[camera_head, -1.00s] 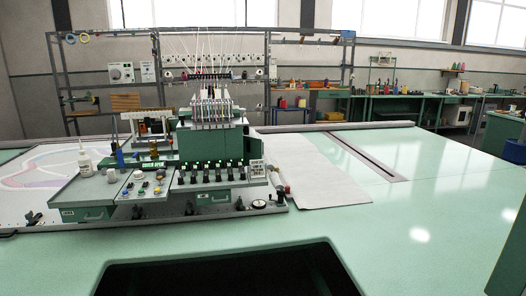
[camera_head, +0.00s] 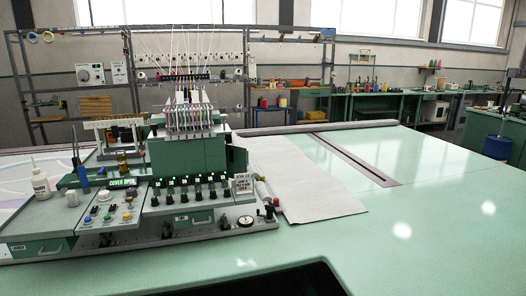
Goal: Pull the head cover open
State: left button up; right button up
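The tufting head (camera_head: 190,108) stands left of the middle, with threads running up from its top. Neither of my grippers is in view.
A console with knobs and buttons (camera_head: 113,213) and a white bottle (camera_head: 40,180) stand at the left. A grey sheet (camera_head: 300,180) lies right of the head. The green table (camera_head: 430,215) is clear further right. A dark opening (camera_head: 270,280) is at the front.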

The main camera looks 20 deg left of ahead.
aim_at(241, 155)
jog(key=i+j+z, duration=0.3)
jog(key=j, duration=0.25)
jog(key=i+j+z, duration=0.3)
jog(key=j, duration=0.35)
jog(key=i+j+z, duration=0.15)
jog(key=j, duration=0.2)
